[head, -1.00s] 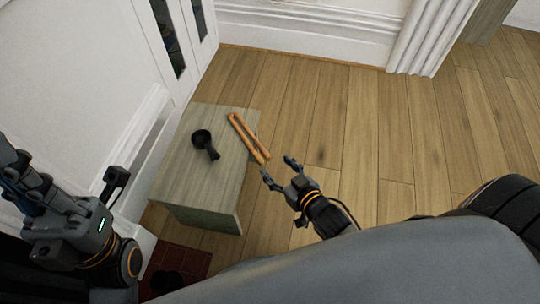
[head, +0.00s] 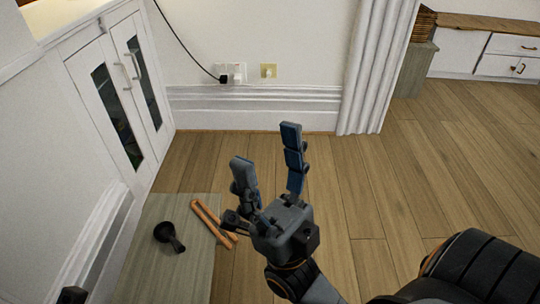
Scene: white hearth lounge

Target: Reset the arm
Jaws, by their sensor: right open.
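My right gripper (head: 268,163) is raised in the middle of the head view, its two fingers pointing up and spread apart. It is open and nothing is between its fingers. It appears in front of the right edge of a small grey-green wooden table and overlaps part of the view of wooden tongs there. My left gripper is out of view; only a small dark piece shows at the bottom left corner.
The small table (head: 146,256) bears a black scoop-like item (head: 168,236) and the wooden tongs (head: 208,217). A white cabinet (head: 103,98) with glass doors stands at the left. A socket (head: 231,73) with a cable is on the back wall. The wooden floor at the right is clear.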

